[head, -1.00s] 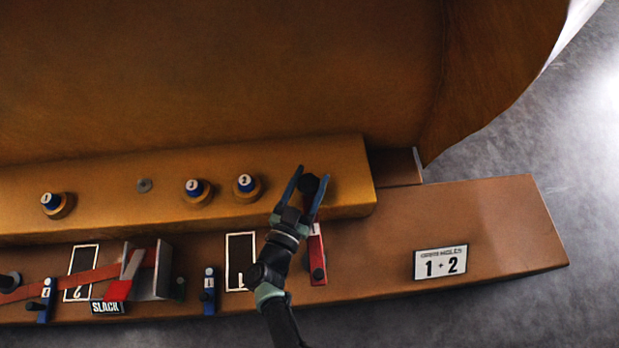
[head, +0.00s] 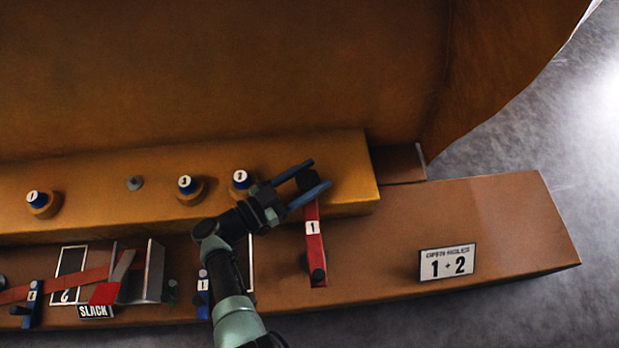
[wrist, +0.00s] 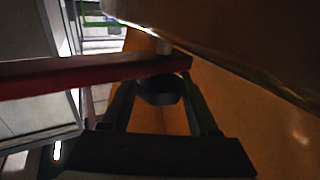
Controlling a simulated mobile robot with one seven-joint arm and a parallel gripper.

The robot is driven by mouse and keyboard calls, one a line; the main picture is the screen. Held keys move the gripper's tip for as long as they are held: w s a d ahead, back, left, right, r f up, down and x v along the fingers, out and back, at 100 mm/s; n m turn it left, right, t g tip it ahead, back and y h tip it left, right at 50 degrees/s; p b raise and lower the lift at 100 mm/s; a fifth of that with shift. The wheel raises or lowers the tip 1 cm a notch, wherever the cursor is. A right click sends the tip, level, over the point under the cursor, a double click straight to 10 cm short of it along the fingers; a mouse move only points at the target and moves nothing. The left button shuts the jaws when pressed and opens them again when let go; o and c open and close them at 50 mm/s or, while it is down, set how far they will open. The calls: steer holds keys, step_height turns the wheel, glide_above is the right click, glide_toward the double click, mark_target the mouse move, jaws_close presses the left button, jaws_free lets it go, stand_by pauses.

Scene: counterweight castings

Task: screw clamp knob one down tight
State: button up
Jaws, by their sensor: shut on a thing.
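A red clamp bar (head: 313,240) marked 1 runs from the lower brown ledge up onto the ochre step. The black clamp knob one (head: 307,181) sits at its upper end. My gripper (head: 319,174) comes in from the lower left, its two blue fingers on either side of this knob, shut on it. In the wrist view, the dark knob (wrist: 160,90) shows between the fingers, against the end of the red bar (wrist: 90,76). Whether the knob is tight against the bar cannot be told.
Blue-collared numbered plugs (head: 43,204) stand along the ochre step (head: 90,181). A sign (head: 447,262) reading "OPEN HOLES 1 + 2" is on the ledge at right. A grey bracket (head: 145,270) and a SLACK label (head: 95,311) lie at lower left.

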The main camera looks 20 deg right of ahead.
steer(key=shift+s, duration=0.1)
stand_by(0.3)
steer(key=o, duration=1.3)
steer(key=shift+o, duration=0.2)
steer(key=v, duration=1.3)
steer(key=shift+o, duration=0.2)
